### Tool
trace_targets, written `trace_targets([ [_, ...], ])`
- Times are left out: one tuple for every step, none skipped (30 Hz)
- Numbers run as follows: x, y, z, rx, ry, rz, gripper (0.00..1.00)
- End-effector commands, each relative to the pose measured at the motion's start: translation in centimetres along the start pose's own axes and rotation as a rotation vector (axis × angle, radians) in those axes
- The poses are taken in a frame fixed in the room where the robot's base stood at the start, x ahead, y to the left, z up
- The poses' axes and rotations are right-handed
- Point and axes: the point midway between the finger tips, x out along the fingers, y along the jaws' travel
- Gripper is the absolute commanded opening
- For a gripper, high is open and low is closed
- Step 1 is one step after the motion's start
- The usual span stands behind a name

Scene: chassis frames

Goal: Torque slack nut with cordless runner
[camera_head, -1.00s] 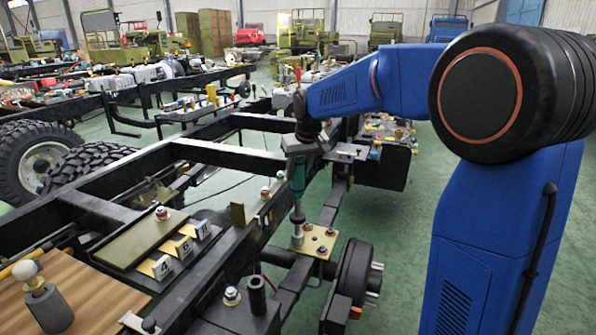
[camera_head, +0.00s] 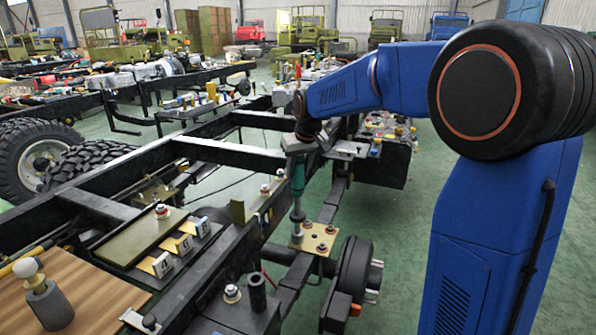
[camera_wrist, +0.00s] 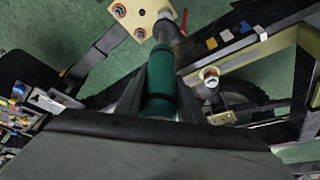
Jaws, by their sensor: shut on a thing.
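My gripper (camera_wrist: 158,100) is shut on the teal grip of the cordless runner (camera_head: 297,178). The runner hangs nearly upright with its grey socket (camera_head: 297,216) pointing down. In the wrist view the runner's teal body (camera_wrist: 160,72) lies between the two fingers. The socket end is at the left part of a tan plate (camera_head: 322,238) on the axle. The plate (camera_wrist: 133,18) shows several nuts in the wrist view. One nut (camera_wrist: 140,33) shows beside the socket. I cannot tell whether the socket sits on a nut or just above it.
The black chassis rail (camera_head: 215,272) runs just left of the runner. A brake drum (camera_head: 352,270) with studs stands right of the plate. Marker cards (camera_head: 183,243) and an olive plate (camera_head: 138,238) lie on the frame at left. Green floor on the right is partly free.

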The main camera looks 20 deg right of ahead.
Motion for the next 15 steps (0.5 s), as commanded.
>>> trace_targets([
  [-0.07, 0.0, -0.07, 0.0, 0.002, 0.0, 0.0],
  [-0.06, 0.0, -0.06, 0.0, 0.002, 0.0, 0.0],
  [-0.04, 0.0, -0.06, 0.0, 0.002, 0.0, 0.0],
  [-0.02, 0.0, -0.05, 0.0, 0.002, 0.0, 0.0],
  [0.0, 0.0, -0.04, 0.0, 0.002, 0.0, 0.0],
  [0.03, 0.0, -0.03, 0.0, 0.002, 0.0, 0.0],
  [0.06, 0.0, -0.02, 0.0, 0.002, 0.0, 0.0],
  [0.08, 0.0, -0.01, 0.0, 0.002, 0.0, 0.0],
  [0.11, 0.0, 0.0, 0.0, 0.002, 0.0, 0.0],
  [0.14, 0.0, 0.01, 0.0, 0.003, 0.0, 0.0],
  [0.16, 0.0, 0.02, 0.0, 0.003, 0.0, 0.0],
  [0.19, 0.0, 0.03, 0.0, 0.003, 0.0, 0.0],
  [0.21, 0.0, 0.04, 0.0, 0.003, 0.0, 0.0],
  [0.24, 0.0, 0.05, 0.0, 0.003, 0.0, 0.0],
  [0.27, 0.0, 0.06, 0.0, 0.003, 0.0, 0.0],
])
